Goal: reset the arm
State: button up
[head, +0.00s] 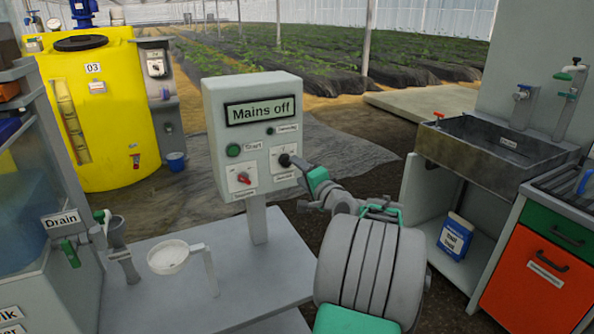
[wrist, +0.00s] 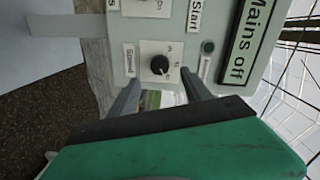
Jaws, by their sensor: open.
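My gripper (head: 300,170) is in front of the grey control box (head: 221,104), at the black knob (head: 284,160) on its lower right. In the wrist view my gripper (wrist: 160,92) is open, with one finger on each side and the black knob (wrist: 160,65) just ahead of the gap. Nothing is held between the fingers. I cannot tell whether a finger touches the box face. My arm reaches in from the lower right of the head view, bent, with its large grey link in front.
The box has a "Mains off" display (head: 260,111), a green Start button (head: 233,150) and a red switch (head: 243,179). A white strainer (head: 168,260) stands on the grey bench (head: 160,310). A yellow tank (head: 115,130) is behind left; a sink (head: 490,150) is right.

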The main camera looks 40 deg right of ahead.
jog(key=w+a+r+n+g+y+p, duration=0.1)
jog(key=w+a+n+g+y+p, duration=0.15)
jog(key=a, duration=0.45)
jog(key=w+a+n+g+y+p, duration=0.1)
jog(key=w+a+n+p, duration=0.15)
jog(key=a, duration=0.55)
jog(key=s+a+n+g+y+p, duration=0.1)
jog(key=s+a+n+g+p, duration=0.15)
jog(key=a, duration=0.45)
jog(key=s+a+n+g+p, duration=0.1)
jog(key=s+a+n+p, duration=0.15)
jog(key=a, duration=0.35)
jog(key=s+a+n+g+p, duration=0.2)
jog(key=s+a, duration=0.4)
jog(key=s, duration=0.3)
jog(key=s+a+f+n+g+p, duration=0.1)
jog(key=s+a+n+g, duration=0.3)
jog(key=s, duration=0.6)
jog(key=shift+a+n+g+p, duration=0.3)
jog(key=shift+a+n+p, duration=0.6)
jog(key=shift+a, duration=0.2)
